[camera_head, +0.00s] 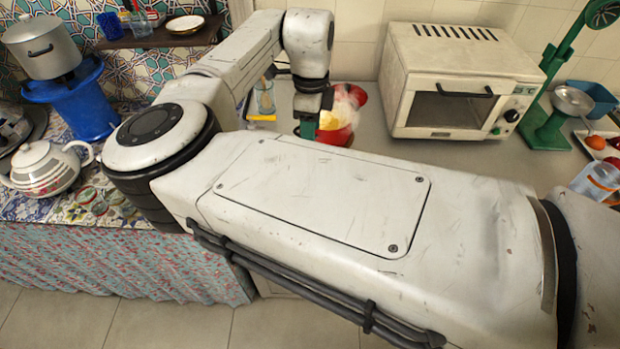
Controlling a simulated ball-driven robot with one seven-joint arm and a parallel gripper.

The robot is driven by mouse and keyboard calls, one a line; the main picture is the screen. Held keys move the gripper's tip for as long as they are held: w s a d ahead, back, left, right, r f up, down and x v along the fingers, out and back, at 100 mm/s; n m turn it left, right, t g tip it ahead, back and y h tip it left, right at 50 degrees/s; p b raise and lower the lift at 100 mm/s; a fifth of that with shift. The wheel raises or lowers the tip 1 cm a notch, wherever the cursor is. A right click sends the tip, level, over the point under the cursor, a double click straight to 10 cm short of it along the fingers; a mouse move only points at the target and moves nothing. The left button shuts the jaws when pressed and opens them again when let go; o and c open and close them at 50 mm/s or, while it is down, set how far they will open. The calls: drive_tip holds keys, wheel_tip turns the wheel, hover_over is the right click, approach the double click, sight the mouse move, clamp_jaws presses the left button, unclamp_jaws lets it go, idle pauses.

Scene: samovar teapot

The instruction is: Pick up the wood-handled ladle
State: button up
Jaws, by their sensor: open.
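My gripper (309,127) is at the end of my arm, pointing down at the back of the grey counter. No ladle bowl is clearly visible.
A red, yellow and white object (342,112) is right behind my gripper. A white toaster oven (455,80) stands to the right, with a green stand (548,125) beyond. A white teapot (45,169) and a pot (42,48) on a blue stand are at left.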

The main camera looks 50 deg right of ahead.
drive_tip(key=shift+f, duration=0.15)
clamp_jaws()
idle(0.6)
